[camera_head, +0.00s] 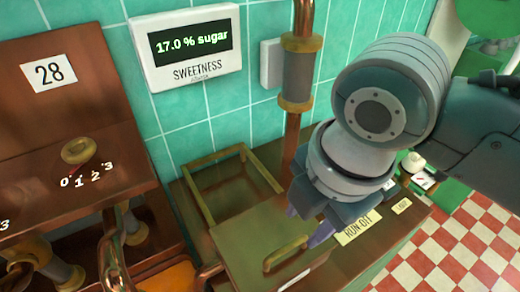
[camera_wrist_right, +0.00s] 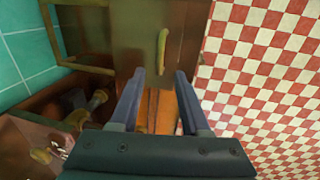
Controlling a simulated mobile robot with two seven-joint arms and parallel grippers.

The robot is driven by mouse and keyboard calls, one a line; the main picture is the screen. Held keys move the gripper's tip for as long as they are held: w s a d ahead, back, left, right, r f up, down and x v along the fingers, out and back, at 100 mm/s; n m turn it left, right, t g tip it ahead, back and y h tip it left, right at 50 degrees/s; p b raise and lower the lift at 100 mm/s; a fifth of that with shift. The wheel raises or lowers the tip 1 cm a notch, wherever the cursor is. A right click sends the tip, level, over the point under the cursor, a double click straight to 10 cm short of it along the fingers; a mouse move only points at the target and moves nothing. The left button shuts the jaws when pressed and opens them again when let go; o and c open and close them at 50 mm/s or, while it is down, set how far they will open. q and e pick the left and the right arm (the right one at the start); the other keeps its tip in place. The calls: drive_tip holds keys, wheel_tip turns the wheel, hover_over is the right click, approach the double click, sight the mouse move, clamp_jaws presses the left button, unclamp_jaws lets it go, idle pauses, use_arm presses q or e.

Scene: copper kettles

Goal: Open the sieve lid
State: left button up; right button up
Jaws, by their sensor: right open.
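A flat brown panel with a brass handle, which looks like the sieve lid (camera_head: 237,236), lies on a counter unit beside a brass-framed square opening (camera_head: 207,212). The brass handle (camera_head: 285,253) is near the panel's right side. In the right wrist view the lid (camera_wrist_right: 135,30) and its upright-looking handle (camera_wrist_right: 162,50) lie beyond the fingertips. My right gripper (camera_head: 312,222) is above the unit, just up and right of the handle, and apart from it as far as I can tell. Its fingers (camera_wrist_right: 160,78) are open with nothing between them. My left gripper is not in view.
A label reading RUN-OFF (camera_head: 358,228) is on the unit to the right of the handle. A vertical copper pipe (camera_head: 293,125) rises behind. A sweetness display (camera_head: 190,45) reads 17.0 % sugar. A copper kettle-like body with a dial (camera_head: 80,170) stands at left. The checkered floor (camera_head: 455,240) is clear.

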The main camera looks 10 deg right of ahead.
sight(290, 246)
drive_tip(key=f, duration=0.3)
drive_tip(key=w+f+b, duration=0.1)
drive_tip(key=f, duration=0.2)
drive_tip(key=f+b, duration=0.1)
drive_tip(key=f, duration=0.1)
drive_tip(key=shift+w+a+f, duration=0.25)
drive_tip(key=shift+a+f, duration=0.05)
drive_tip(key=shift+f, duration=0.1)
clamp_jaws()
idle(1.0)
